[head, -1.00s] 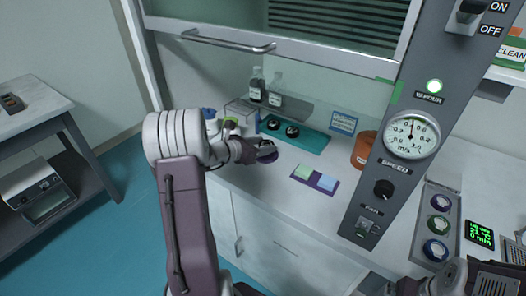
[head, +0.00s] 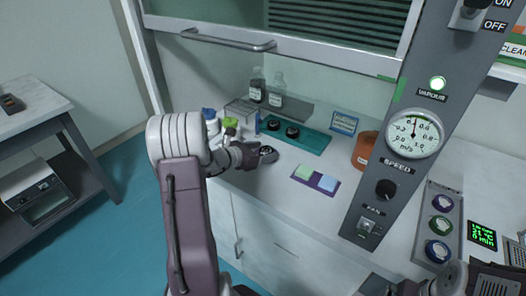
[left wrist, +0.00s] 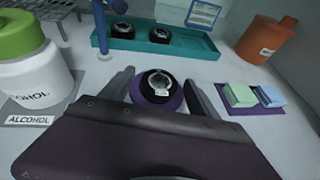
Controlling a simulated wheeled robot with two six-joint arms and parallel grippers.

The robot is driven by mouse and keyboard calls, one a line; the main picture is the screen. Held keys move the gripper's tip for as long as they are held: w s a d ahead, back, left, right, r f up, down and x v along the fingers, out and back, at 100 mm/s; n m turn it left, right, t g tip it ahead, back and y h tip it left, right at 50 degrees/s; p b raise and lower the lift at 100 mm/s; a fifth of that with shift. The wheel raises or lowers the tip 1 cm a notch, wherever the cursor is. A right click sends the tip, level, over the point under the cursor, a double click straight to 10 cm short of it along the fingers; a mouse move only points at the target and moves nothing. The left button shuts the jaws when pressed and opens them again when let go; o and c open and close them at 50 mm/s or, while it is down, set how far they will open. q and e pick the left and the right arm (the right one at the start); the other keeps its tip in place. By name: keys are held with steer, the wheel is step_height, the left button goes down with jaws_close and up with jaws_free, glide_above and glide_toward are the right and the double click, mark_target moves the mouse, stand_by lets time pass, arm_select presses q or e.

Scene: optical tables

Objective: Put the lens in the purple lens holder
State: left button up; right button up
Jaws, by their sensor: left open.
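A black ring-shaped lens (left wrist: 161,82) with a clear centre and a small white label sits on a round purple pad (left wrist: 146,99) on the white worktop. It also shows in the head view (head: 268,154), just beyond my left gripper (head: 258,156). In the left wrist view, my left gripper (left wrist: 157,86) is open, with one finger on each side of the lens; I cannot tell whether they touch it.
A teal tray (left wrist: 193,47) with two black rings lies behind. A white alcohol bottle (left wrist: 30,65) with a green top stands left. A purple mat (left wrist: 238,107) with green and blue blocks and an orange jar (left wrist: 263,38) are right. A sloping control panel (head: 385,150) stands before the worktop.

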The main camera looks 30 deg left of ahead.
arm_select(q)
steer(key=p+v, duration=0.1)
steer(key=v, duration=1.1)
steer(key=shift+r, duration=0.15)
stand_by(0.7)
